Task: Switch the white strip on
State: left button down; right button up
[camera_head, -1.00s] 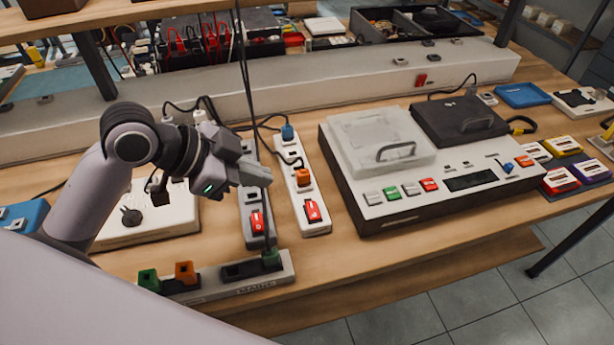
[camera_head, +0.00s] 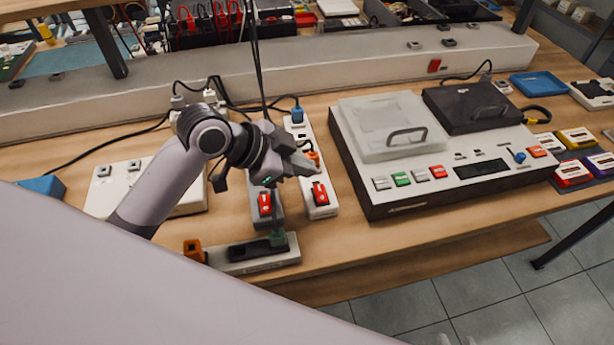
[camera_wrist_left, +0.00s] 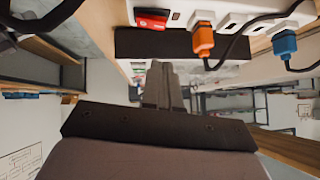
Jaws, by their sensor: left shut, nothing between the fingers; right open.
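The white strip (camera_head: 325,209) lies on the wooden table, running away from the front edge. Its red switch (camera_head: 320,193) is at the near end, with an orange plug and a blue plug (camera_head: 297,115) farther along. My left gripper (camera_head: 308,166) is shut and empty, above the strip just beyond the switch, hiding part of its middle. In the left wrist view, the shut fingers (camera_wrist_left: 163,72) point toward the strip (camera_wrist_left: 180,19), with the red switch (camera_wrist_left: 151,18) left of the fingertips and the orange plug (camera_wrist_left: 203,39) to the right. A gap shows between fingertips and strip. My right gripper is out of view.
A grey strip with a red switch (camera_head: 265,203) lies just left of the white strip. A large device (camera_head: 400,195) stands to the right. Cables hang behind my left gripper.

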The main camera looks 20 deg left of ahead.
aim_at(325, 190)
pick_arm(q)
jog(key=f, duration=0.1)
jog(key=w+f, duration=0.1)
jog(key=f, duration=0.1)
jog(key=shift+w+d+f, duration=0.15)
jog(key=shift+d+f, duration=0.2)
jog(key=shift+f, duration=0.05)
jog(key=shift+w+a+f, duration=0.1)
jog(key=shift+f, duration=0.6)
jog(key=shift+w, duration=0.15)
jog(key=shift+w+f, duration=0.1)
jog(key=shift+f, duration=0.1)
jog(key=shift+s+r, duration=0.2)
jog(key=shift+s, duration=0.15)
jog(key=shift+w+f, duration=0.1)
jog(key=shift+s+d+r, duration=0.25)
jog(key=shift+s+d, duration=0.15)
jog(key=shift+s, duration=0.2)
